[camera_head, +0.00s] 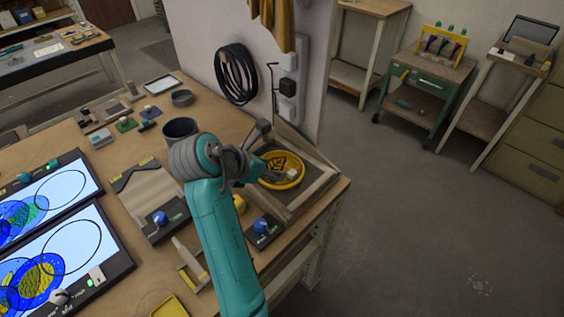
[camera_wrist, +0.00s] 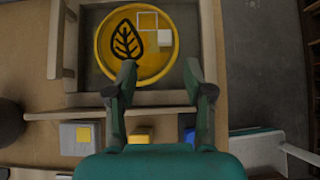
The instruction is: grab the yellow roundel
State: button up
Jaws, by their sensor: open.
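The yellow roundel (camera_head: 283,184) lies in a shallow wooden-framed tray (camera_head: 319,187) at the right corner of the bench. It is a round yellow disc with a black leaf drawing and a small pale block on it. In the wrist view the roundel (camera_wrist: 110,48) fills the tray's middle, just beyond my fingertips. My gripper (camera_head: 264,150) is by the tray's left side, its fingers spread and empty. In the wrist view my gripper (camera_wrist: 160,68) has one finger at the roundel's lower edge and the other right of it. Contact cannot be told.
A grey cup (camera_head: 181,129) stands left of my gripper. Blocks with blue knobs (camera_head: 263,227) sit in front of the tray. Lit panels with painted glass (camera_head: 75,240) lie at the left. A wall panel with a coiled black cable (camera_head: 236,75) rises behind.

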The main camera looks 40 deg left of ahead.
aim_at(292, 172)
jog(key=x, duration=0.4)
jog(key=shift+d+x, duration=0.15)
jog(key=shift+x, duration=1.2)
jog(key=shift+d+x, duration=0.15)
jog(key=shift+x, duration=1.15)
jog(key=shift+w+r, duration=0.1)
jog(key=shift+r, duration=0.1)
grip_shut()
